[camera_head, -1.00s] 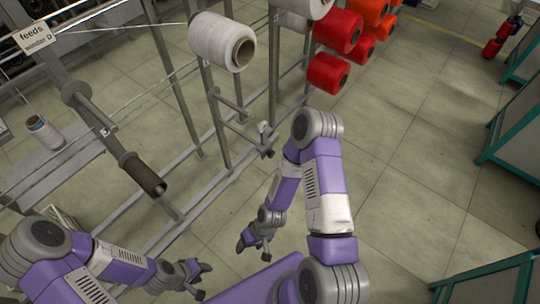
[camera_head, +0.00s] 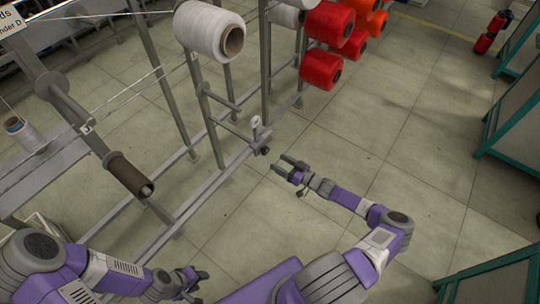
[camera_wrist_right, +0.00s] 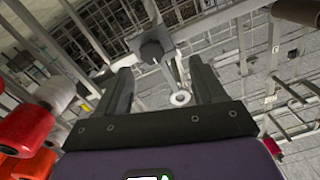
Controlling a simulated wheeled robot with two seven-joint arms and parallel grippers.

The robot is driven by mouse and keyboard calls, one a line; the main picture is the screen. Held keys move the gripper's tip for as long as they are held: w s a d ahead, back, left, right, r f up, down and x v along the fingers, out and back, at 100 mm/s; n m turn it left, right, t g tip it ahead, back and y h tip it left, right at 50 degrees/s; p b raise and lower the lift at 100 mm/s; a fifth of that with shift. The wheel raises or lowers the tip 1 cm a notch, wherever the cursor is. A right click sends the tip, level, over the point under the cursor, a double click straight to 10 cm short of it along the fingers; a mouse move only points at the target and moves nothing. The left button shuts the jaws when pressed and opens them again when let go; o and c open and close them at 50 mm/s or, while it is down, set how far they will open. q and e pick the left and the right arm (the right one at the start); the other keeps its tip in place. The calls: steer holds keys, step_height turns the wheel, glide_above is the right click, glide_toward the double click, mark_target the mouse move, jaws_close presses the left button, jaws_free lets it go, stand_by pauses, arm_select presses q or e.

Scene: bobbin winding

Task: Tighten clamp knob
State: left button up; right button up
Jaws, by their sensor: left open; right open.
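The clamp (camera_head: 257,133) sits on a horizontal bar of the creel frame, with a dark knob (camera_head: 265,151) on its near side. In the right wrist view the dark knob (camera_wrist_right: 151,51) shows beyond and between the fingertips. My right gripper (camera_head: 279,163) is open and empty, just right of the knob and pointing at it; a small gap seems to remain. It also shows in the right wrist view (camera_wrist_right: 159,72). My left gripper (camera_head: 203,286) is open and empty at the bottom, well away from the clamp.
A white yarn cone (camera_head: 209,30) sits on the frame above the clamp, with red cones (camera_head: 320,69) behind. A brown tube (camera_head: 131,174) is on a spindle at left. Grey frame posts (camera_head: 207,120) stand left of the clamp.

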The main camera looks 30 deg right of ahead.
mark_target(267, 151)
steer(key=x, duration=0.2)
steer(key=b+x, duration=0.1)
steer(key=x, duration=0.1)
steer(key=d+b+x, duration=0.1)
steer(key=x, duration=0.1)
steer(key=shift+w, duration=0.65)
steer(key=shift+r, duration=0.1)
steer(key=c, duration=1.1)
steer(key=shift+o, duration=0.2)
